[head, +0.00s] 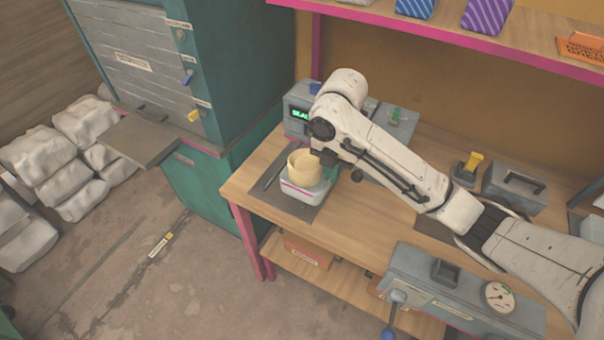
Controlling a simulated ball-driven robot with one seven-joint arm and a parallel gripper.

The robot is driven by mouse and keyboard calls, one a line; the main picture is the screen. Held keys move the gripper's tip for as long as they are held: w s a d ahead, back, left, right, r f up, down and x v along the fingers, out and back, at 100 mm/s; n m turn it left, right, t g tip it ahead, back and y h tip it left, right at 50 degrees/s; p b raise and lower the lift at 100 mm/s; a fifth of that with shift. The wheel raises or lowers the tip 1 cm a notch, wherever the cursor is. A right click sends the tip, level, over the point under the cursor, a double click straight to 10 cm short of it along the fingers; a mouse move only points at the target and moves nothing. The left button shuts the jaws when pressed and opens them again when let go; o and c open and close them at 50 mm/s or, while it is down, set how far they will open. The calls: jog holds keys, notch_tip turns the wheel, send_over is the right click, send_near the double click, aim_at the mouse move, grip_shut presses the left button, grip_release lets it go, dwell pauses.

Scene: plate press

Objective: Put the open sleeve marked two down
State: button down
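A cream open-topped sleeve (303,166) shows at the left end of the bench, at or just above a small white and red unit (304,191) on a dark mat. I cannot tell whether the sleeve rests on the unit. No number can be read on it. My gripper (324,158) is at the sleeve's right side, close against its rim. The fingers are small, dark and partly hidden by the wrist, so I cannot tell whether they grip it.
The wooden bench (349,232) has bare room right of the mat. Behind the sleeve stands a grey box with a green display (299,115). A gauged grey machine (452,289) is in front. A teal cabinet (238,75) stands left, and a pink-edged shelf (420,36) hangs above.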

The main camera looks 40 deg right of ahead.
jog(key=w, duration=0.1)
jog(key=w+d+f, duration=0.2)
jog(key=shift+w, duration=0.2)
jog(key=shift+w+d+f, duration=0.15)
jog(key=shift+w+f, duration=0.1)
jog(key=shift+w+d+f, duration=0.15)
jog(key=shift+w+d, duration=0.35)
jog(key=shift+w, duration=0.25)
jog(key=w+d+f+b, duration=0.1)
jog(key=w+f, duration=0.1)
jog(key=w+d+f+b, duration=0.3)
jog(key=w+f, duration=0.1)
jog(key=f, duration=0.1)
jog(key=shift+w+d+f+b, duration=0.1)
jog(key=shift+w+d+b, duration=0.05)
jog(key=shift+b, duration=0.25)
jog(key=shift+f, duration=1.6)
jog(key=shift+f, duration=0.1)
